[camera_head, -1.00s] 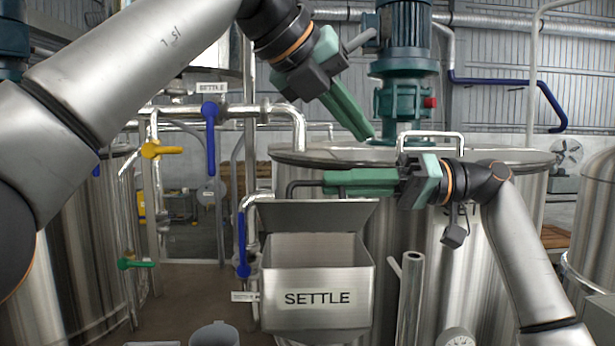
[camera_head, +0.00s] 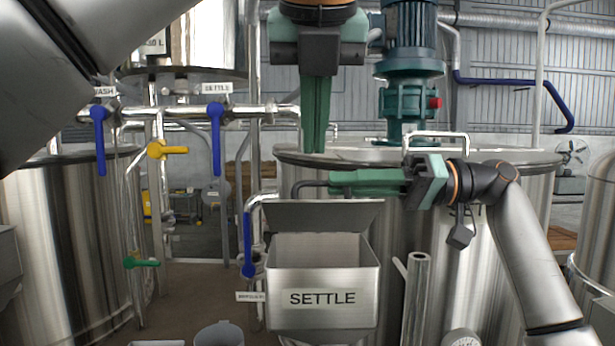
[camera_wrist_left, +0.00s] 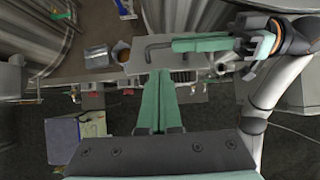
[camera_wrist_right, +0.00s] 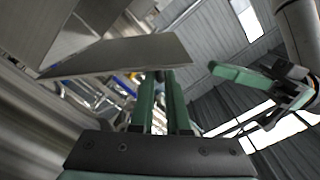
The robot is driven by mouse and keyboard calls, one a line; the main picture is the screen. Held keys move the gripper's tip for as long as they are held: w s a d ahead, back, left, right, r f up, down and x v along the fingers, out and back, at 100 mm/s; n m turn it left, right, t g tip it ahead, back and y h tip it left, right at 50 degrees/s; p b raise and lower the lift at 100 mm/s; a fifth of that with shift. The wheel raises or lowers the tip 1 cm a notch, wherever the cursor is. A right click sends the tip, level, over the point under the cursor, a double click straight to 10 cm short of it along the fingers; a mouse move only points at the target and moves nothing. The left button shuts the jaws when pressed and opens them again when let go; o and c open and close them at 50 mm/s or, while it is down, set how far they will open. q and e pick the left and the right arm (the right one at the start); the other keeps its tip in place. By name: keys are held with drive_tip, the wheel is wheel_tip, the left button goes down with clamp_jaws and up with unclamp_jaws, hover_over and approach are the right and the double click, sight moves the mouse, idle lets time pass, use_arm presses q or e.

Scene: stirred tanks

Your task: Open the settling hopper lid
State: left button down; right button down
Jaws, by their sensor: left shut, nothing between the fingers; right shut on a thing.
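The settling hopper (camera_head: 322,310) is a steel box labelled SETTLE, low in the middle of the head view. Its lid (camera_head: 325,215) stands raised at the back edge, tilted away, and the opening shows below it. The lid also shows as a grey panel in the right wrist view (camera_wrist_right: 125,55). My right gripper (camera_head: 332,184) is shut on the dark bent lid handle (camera_head: 299,187) just above the lid. My left gripper (camera_head: 314,150) is shut and empty, pointing down above the handle, apart from it; it also shows in the right wrist view (camera_wrist_right: 212,67).
A large steel tank (camera_head: 480,250) with a green motor (camera_head: 408,80) stands behind the hopper. A blue valve lever (camera_head: 249,245) is close to its left side. Pipes with blue, yellow (camera_head: 166,149) and green (camera_head: 141,262) levers stand further left. A steel tube (camera_head: 416,295) rises at right.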

sight(312, 182)
use_arm(q)
drive_tip(key=x, duration=0.7)
drive_tip(key=shift+f, duration=0.1)
drive_tip(key=shift+w+r, duration=0.2)
drive_tip(key=shift+w, duration=0.15)
drive_tip(key=shift+w+a+r, duration=0.15)
drive_tip(key=shift+w+r, duration=0.15)
drive_tip(key=shift+w, duration=0.2)
use_arm(e)
drive_tip(key=shift+s+a, duration=0.15)
drive_tip(key=shift+s, duration=0.05)
drive_tip(key=c, duration=1)
unclamp_jaws()
use_arm(q)
drive_tip(key=shift+s, duration=0.1)
use_arm(e)
drive_tip(key=shift+o, duration=0.4)
drive_tip(key=shift+w, duration=0.1)
drive_tip(key=shift+r, duration=0.15)
